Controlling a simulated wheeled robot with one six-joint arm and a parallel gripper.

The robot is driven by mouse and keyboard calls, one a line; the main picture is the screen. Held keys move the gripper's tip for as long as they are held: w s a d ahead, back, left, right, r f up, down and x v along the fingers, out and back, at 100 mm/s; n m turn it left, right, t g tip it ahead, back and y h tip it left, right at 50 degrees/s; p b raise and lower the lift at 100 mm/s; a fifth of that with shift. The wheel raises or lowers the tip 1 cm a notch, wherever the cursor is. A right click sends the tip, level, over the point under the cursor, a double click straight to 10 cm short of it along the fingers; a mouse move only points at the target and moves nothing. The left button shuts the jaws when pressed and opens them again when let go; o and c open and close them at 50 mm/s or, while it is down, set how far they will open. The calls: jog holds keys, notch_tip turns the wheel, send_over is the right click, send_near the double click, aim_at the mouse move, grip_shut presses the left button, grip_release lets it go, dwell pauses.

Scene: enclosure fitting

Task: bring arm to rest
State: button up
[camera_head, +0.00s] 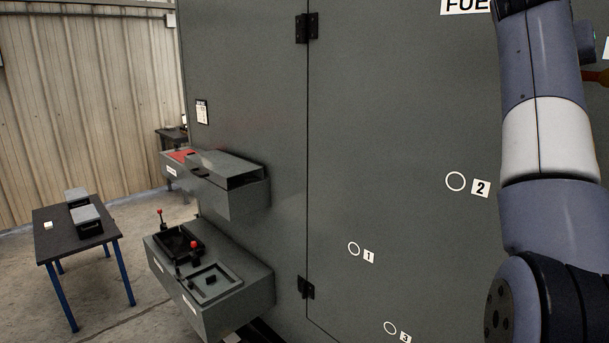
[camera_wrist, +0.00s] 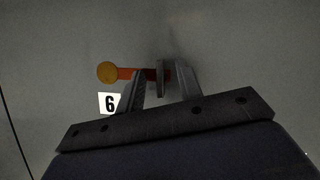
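My gripper (camera_wrist: 160,82) shows in the wrist view with its two fingers apart, pointing at a grey panel. In front of the fingers is an orange-red bar (camera_wrist: 124,73) with a round yellow end (camera_wrist: 107,72). A grey upright piece (camera_wrist: 160,76) of it shows between the fingers, close to the right one. I cannot tell whether either finger touches it. A label "6" (camera_wrist: 109,102) is just below left of the bar. In the head view my arm stands at the right edge, and my gripper is out of sight.
A large grey enclosure (camera_head: 410,120) with a hinged door and circles labelled 1, 2 and 3 fills the middle. Two grey shelf boxes (camera_head: 238,209) (camera_head: 256,288) jut from its left side. A dark table (camera_head: 65,238) with grey blocks stands at left. Open floor lies between.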

jog(key=n+h, duration=0.2)
jog(key=n, duration=0.4)
jog(key=n+h+b, duration=0.1)
jog(key=n+h, duration=0.2)
jog(key=n, duration=0.3)
jog(key=n+h+b, duration=0.1)
jog(key=n+h, duration=0.1)
jog(key=n, duration=0.4)
jog(key=shift+f, duration=0.15)
jog(key=shift+a+b, duration=0.1)
jog(key=shift+b, duration=0.2)
